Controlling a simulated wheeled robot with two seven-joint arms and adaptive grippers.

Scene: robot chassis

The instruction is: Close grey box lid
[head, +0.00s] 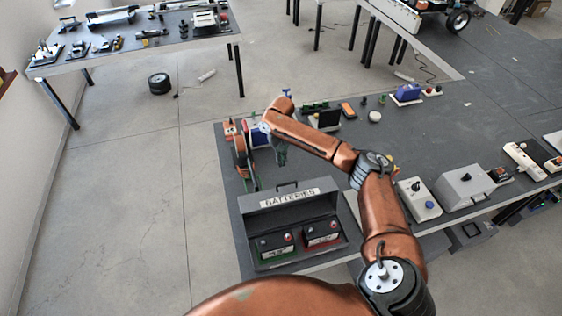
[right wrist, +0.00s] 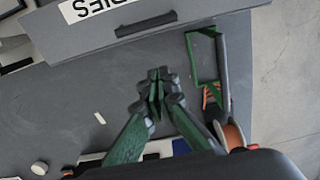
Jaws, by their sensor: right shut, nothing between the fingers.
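The grey box (head: 255,256) stands at the near left corner of the dark table. Its lid (head: 322,187) is open and raised at the back, with a white "BATTERIES" label (head: 289,198) facing me. Two batteries, one green-based (head: 274,246) and one red-based (head: 321,233), sit inside. My right gripper (head: 282,158) is behind the lid, apart from it, pointing down. In the right wrist view its green fingers (right wrist: 155,90) are shut and empty, just short of the lid's edge (right wrist: 95,42) and its black handle (right wrist: 146,25). My left gripper is not in view.
A green and dark frame-like tool (right wrist: 205,60) lies beside my right gripper. A white switch box (head: 418,200) and a grey box with a knob (head: 466,187) stand to the right. The table middle (head: 440,140) is largely clear. Open floor lies left.

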